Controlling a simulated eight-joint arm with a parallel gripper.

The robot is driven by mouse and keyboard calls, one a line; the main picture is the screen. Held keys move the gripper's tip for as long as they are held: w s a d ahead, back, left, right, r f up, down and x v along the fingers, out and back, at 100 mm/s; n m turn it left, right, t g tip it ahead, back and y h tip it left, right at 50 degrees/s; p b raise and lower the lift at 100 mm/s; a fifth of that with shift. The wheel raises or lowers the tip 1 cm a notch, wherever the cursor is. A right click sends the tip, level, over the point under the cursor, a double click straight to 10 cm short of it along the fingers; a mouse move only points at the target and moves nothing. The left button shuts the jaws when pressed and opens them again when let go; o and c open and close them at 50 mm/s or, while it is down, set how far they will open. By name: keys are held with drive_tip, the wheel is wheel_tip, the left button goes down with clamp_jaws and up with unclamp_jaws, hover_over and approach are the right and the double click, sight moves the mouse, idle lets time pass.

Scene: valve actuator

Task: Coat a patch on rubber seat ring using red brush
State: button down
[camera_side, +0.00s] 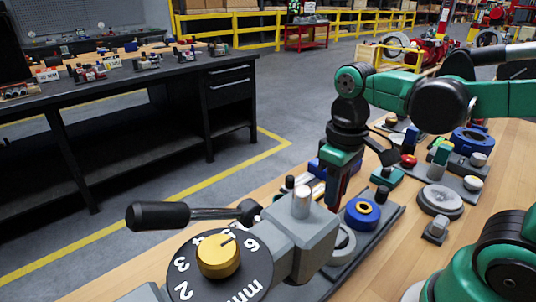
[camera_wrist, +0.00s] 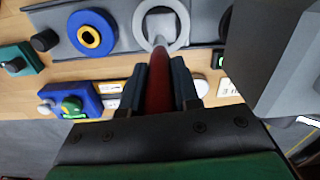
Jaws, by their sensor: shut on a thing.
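My gripper (camera_wrist: 163,85) is shut on the red brush (camera_wrist: 160,78), with a dark finger on each side of its handle. In the wrist view the brush points away toward a light grey ring (camera_wrist: 182,36), which looks like the rubber seat ring. A pale shape shows inside the ring; I cannot tell if it is the brush head or whether the brush touches the ring. In the side view my gripper (camera_side: 338,188) points down behind the grey valve body, with red showing between its fingers. The grey ring (camera_side: 347,246) is partly hidden behind that body.
The grey valve body (camera_side: 318,235) with a numbered dial and yellow knob (camera_side: 217,256) stands close to my gripper. A blue ring with yellow centre (camera_side: 373,213) lies on the dark tray (camera_side: 385,235). Several small parts crowd the bench on the right.

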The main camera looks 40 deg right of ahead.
drive_tip(key=shift+s, duration=2.15)
drive_tip(key=shift+w, duration=3)
wheel_tip(320, 180, up, 8)
